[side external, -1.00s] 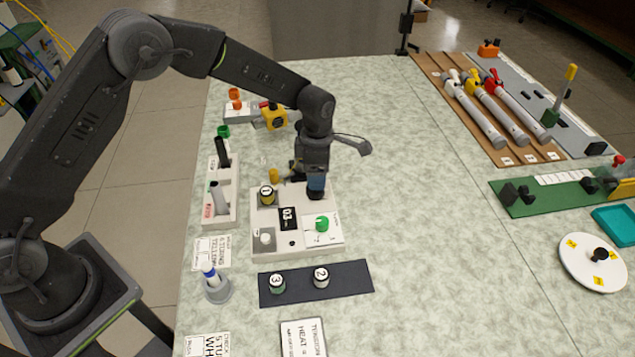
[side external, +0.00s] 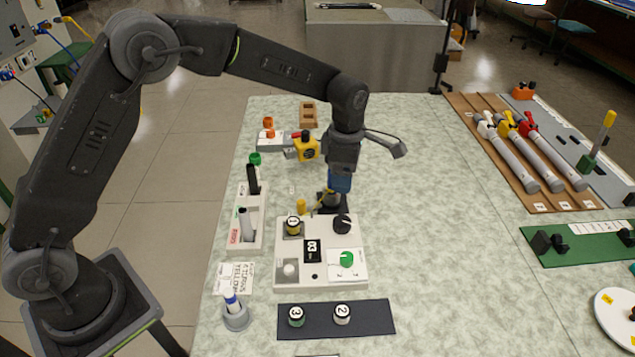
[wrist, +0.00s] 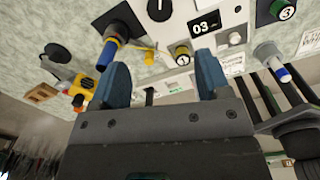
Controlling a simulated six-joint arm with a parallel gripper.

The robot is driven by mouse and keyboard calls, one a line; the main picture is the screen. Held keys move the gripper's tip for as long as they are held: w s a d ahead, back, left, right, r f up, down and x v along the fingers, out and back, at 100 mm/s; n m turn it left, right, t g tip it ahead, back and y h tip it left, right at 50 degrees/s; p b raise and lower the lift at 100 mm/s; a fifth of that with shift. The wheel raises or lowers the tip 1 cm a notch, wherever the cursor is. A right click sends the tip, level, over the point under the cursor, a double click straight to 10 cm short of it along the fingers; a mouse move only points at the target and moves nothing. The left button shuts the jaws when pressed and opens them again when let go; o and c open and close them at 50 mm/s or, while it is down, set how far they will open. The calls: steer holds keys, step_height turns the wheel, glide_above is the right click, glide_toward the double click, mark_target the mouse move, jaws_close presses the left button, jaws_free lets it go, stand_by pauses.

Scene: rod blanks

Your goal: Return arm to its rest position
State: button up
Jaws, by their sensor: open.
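My gripper (side external: 340,183) hangs from my arm in the side external view, blue fingers pointing down. It is above and behind the black knob (side external: 342,223) of the white station, clear of it. In the wrist view my gripper (wrist: 160,78) shows two blue fingers spread apart with nothing held between them. The white station (side external: 292,256) has a display reading 03, a green knob (side external: 347,259) and a vial marked 1 (side external: 293,226). A dark tool stand (side external: 327,204) sits just behind the station, partly hidden by the gripper.
A dark mat (side external: 318,320) holds vials 3 and 2 in front of the station. A marker holder (side external: 236,317), a white rack (side external: 241,232) and a yellow device (side external: 306,148) stand at left. Rods lie on a brown board (side external: 497,151) at right.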

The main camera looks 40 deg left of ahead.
steer(key=s+a+r+m+t, duration=0.1)
steer(key=s+a+r+m, duration=0.2)
steer(key=s+r+m, duration=0.35)
steer(key=s+a+r+m+t, duration=0.25)
steer(key=s+r+m, duration=0.25)
steer(key=s+r, duration=0.25)
steer(key=s+a+m+t, duration=0.1)
steer(key=s+m, duration=0.5)
steer(key=s, duration=0.2)
steer(key=s+a+m+t, duration=0.1)
steer(key=s+a+m, duration=0.1)
steer(key=s+m, duration=0.4)
steer(key=shift+s+a+r, duration=0.25)
steer(key=shift+s+r, duration=0.15)
steer(key=shift+s, duration=0.5)
steer(key=shift+w, duration=0.1)
